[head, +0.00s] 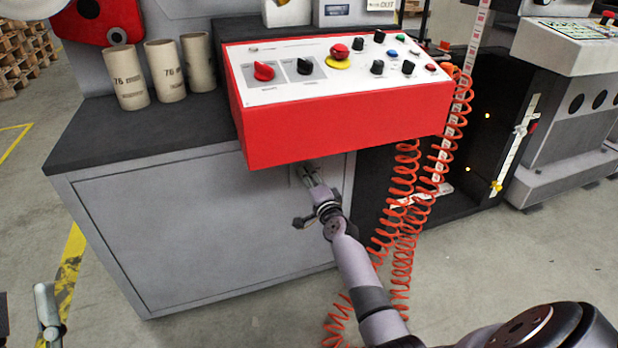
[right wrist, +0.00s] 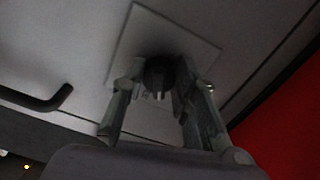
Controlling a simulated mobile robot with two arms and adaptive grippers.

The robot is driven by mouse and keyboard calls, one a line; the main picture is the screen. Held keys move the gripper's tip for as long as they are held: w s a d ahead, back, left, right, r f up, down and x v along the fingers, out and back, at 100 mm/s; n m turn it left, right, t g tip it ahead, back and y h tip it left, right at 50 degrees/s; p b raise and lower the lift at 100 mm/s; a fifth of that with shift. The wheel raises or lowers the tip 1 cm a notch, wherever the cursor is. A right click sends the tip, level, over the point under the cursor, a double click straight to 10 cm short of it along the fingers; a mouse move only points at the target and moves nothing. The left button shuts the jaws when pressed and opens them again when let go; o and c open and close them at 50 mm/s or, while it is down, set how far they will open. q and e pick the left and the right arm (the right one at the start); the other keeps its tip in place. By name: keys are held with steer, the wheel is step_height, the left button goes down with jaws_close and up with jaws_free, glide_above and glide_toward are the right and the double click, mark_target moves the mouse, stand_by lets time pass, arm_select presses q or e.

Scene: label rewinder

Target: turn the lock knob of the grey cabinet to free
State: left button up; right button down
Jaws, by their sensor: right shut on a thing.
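The grey cabinet (head: 200,215) stands under the red control box. In the right wrist view its dark lock knob (right wrist: 160,72) sits on a square light plate (right wrist: 145,33). My right gripper (head: 306,174) reaches up to the cabinet front just below the red box. In the right wrist view the right gripper (right wrist: 161,83) has one finger on each side of the knob and is shut on it. The knob is hidden in the head view, and its pointing direction is too dark to tell. Part of my left gripper (head: 47,310) shows at the lower left edge, away from the cabinet.
The red control box (head: 345,125) overhangs the knob closely. Orange coiled hoses (head: 405,215) hang just right of my right arm. A dark bar handle (right wrist: 40,100) shows left of the plate. Cardboard tubes (head: 165,72) stand on the cabinet top. Floor in front is clear.

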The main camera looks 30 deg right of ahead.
arm_select(q)
steer(key=shift+w+f+g, duration=0.5)
steer(key=shift+w+f, duration=0.05)
steer(key=shift+f, duration=0.05)
arm_select(e)
steer(key=m, duration=0.5)
arm_select(q)
steer(key=shift+f, duration=0.1)
arm_select(e)
steer(key=c, duration=1.2)
jaws_free()
steer(key=shift+c, duration=0.2)
arm_select(q)
steer(key=shift+d, duration=0.1)
arm_select(e)
steer(key=shift+s, duration=0.1)
steer(key=v, duration=1.2)
